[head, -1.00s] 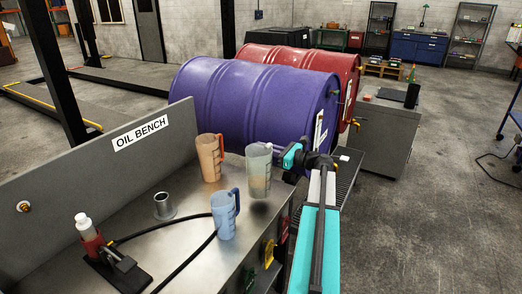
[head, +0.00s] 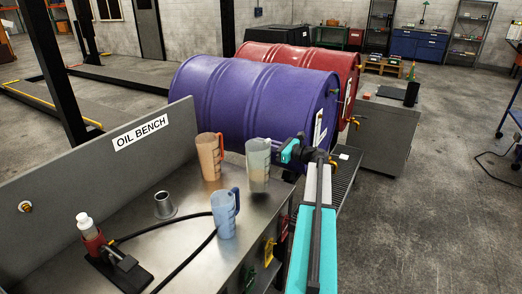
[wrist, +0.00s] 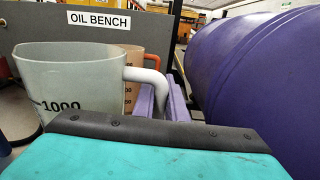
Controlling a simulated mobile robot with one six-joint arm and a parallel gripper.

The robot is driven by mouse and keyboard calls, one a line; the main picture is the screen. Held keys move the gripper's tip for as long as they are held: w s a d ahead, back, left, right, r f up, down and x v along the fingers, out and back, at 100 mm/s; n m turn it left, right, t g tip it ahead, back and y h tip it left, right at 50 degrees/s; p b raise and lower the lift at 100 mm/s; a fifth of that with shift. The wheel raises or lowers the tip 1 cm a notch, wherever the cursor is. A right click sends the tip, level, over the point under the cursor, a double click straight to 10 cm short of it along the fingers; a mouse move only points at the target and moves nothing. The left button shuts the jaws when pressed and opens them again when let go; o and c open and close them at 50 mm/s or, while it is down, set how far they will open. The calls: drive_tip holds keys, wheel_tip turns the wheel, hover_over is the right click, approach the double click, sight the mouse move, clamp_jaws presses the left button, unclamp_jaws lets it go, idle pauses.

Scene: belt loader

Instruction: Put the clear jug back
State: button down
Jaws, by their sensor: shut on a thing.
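The clear jug (head: 257,172) is upright at the right end of the oil bench (head: 180,250), with a dark shadow under it; whether its base touches the bench I cannot tell. In the wrist view the clear jug (wrist: 75,80) shows large at the left, with a "1000" mark and a pale handle. My gripper (head: 284,152) is at the jug's right side, shut on its handle. In the wrist view my gripper's fingers (wrist: 163,102) are beside the handle, partly hidden behind the teal wrist housing.
An orange jug (head: 209,160) stands just left of the clear jug, and a blue jug (head: 225,215) in front. A metal cup (head: 164,206), a red-based bottle (head: 90,234) and a black hose share the bench. A purple drum (head: 250,100) lies close behind, beside a red drum (head: 345,65).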

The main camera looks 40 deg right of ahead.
drive_tip(key=shift+f+p, duration=0.35)
drive_tip(key=shift+f, duration=1.2)
drive_tip(key=c, duration=1.8)
unclamp_jaws()
drive_tip(key=b+v, duration=0.2)
drive_tip(key=v, duration=1)
